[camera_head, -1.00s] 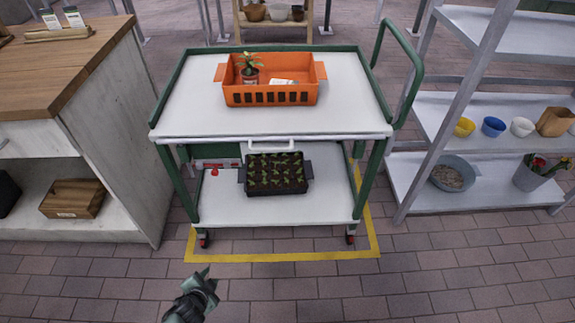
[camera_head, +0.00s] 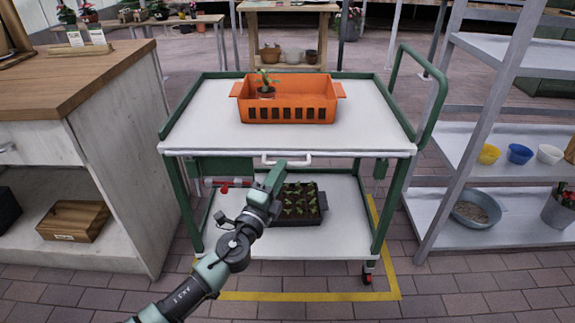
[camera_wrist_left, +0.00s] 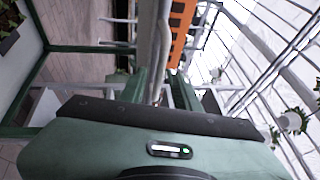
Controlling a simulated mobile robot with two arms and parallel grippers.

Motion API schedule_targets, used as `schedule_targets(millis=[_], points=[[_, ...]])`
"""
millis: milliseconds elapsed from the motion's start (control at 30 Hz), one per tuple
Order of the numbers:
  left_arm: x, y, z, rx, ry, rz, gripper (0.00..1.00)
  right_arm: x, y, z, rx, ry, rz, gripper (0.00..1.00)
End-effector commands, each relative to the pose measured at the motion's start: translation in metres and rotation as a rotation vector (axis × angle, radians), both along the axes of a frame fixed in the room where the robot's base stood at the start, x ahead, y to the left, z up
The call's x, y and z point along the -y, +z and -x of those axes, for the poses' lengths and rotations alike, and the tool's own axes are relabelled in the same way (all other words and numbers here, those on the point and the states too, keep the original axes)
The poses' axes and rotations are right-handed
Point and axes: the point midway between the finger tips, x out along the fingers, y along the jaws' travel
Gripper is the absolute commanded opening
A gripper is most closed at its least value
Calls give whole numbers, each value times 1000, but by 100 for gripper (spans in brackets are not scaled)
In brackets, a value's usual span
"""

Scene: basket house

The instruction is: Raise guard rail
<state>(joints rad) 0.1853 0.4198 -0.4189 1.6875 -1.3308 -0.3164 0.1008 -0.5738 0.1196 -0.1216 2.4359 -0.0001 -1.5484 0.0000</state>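The white cart (camera_head: 190,140) has raised green rims on its back and sides; its front edge has none. A white handle (camera_head: 287,161) sits at the middle of that front edge. A green panel (camera_head: 222,167) shows below the front edge; I cannot tell whether it is the guard rail. My left gripper (camera_head: 275,175) is just below and left of the handle, pointing up at it. In the left wrist view its fingers (camera_wrist_left: 160,88) look apart, with a pale bar (camera_wrist_left: 161,45) just beyond them. I see no grip on the handle. My right gripper is out of view.
An orange crate (camera_head: 290,121) with a potted plant stands on the cart top. A seedling tray (camera_head: 297,205) lies on the lower shelf. A wooden-topped counter (camera_head: 85,72) is at the left, a grey shelf unit (camera_head: 450,225) at the right. Brick floor in front is clear.

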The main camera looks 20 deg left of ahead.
Motion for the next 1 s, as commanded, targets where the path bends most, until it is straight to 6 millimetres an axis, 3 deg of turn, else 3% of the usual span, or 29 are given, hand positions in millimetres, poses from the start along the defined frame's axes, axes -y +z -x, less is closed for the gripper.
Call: schedule_targets(millis=[100,267,600,700,733,1000], points=[[2,4,-19,0,0,0,32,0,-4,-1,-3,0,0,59],[5,5,-35,-1,-1,0,32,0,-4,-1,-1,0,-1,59],[5,5,-39,-3,-1,0,32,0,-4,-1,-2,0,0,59],[5,5,-39,-3,-1,0,4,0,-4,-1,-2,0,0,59],[5,5,-39,-3,-1,0,0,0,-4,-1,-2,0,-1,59],[5,5,-39,-3,0,1,0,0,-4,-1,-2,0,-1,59]])
